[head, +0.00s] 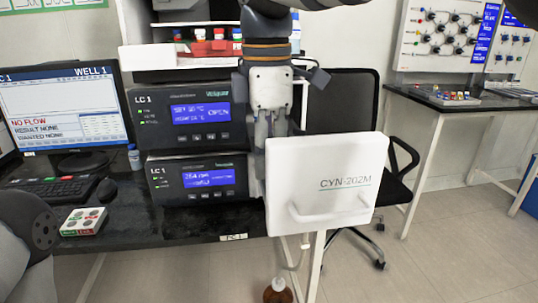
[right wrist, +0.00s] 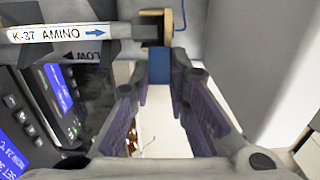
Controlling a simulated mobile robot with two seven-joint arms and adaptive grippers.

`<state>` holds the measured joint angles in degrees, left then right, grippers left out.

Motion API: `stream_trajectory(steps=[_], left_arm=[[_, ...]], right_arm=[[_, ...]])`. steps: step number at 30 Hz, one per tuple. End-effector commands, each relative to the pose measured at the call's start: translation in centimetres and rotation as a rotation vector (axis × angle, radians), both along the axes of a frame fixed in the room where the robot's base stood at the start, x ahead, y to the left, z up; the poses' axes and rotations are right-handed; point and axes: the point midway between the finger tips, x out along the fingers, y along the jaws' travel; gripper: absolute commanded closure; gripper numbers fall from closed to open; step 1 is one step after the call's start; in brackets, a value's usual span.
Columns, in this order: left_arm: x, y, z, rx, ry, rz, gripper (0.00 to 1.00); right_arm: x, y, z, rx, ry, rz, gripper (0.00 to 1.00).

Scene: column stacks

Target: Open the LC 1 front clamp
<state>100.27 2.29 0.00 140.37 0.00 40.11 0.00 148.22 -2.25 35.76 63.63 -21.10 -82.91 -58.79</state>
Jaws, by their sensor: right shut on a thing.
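The LC 1 stack has an upper unit (head: 190,118) whose blue display includes the word OPEN, and a lower unit (head: 197,178) with a blue display. In the right wrist view a tube labelled K-37 AMINO (right wrist: 60,34) runs to a brass and dark fitting (right wrist: 153,27). Below that fitting is a blue block (right wrist: 159,66), which appears to be the clamp's lever. My right gripper (right wrist: 161,86) has its fingertips at either side of the blue block and is shut on it. In the head view my right gripper (head: 264,140) is beside the stack, partly hidden. My left gripper is out of view.
A white CYN-202M panel (head: 325,178) with a handle stands in front of my right gripper. A chair (head: 345,105) stands behind; open floor is at right.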

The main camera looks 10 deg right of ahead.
Motion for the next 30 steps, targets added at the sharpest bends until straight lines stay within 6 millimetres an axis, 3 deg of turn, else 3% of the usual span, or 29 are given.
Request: stream_trajectory(steps=[3,4,6,16,24,30], left_arm=[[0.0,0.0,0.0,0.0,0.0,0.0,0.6],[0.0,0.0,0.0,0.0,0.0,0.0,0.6],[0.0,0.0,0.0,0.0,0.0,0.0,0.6],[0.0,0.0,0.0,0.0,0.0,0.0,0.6],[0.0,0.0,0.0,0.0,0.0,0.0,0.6],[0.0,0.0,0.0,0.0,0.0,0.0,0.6]], right_arm=[[0.0,-0.1,0.0,-0.002,0.0,0.002,1.0],[0.0,-0.1,0.0,-0.002,0.0,0.002,0.79],[0.0,-0.1,-0.1,-0.002,0.001,0.001,0.64],[0.0,0.0,0.4,0.0,-0.001,0.0,0.63],[0.1,0.1,5.7,0.0,-0.003,0.001,0.63],[0.0,0.1,7.4,-0.001,0.001,0.001,0.63]])
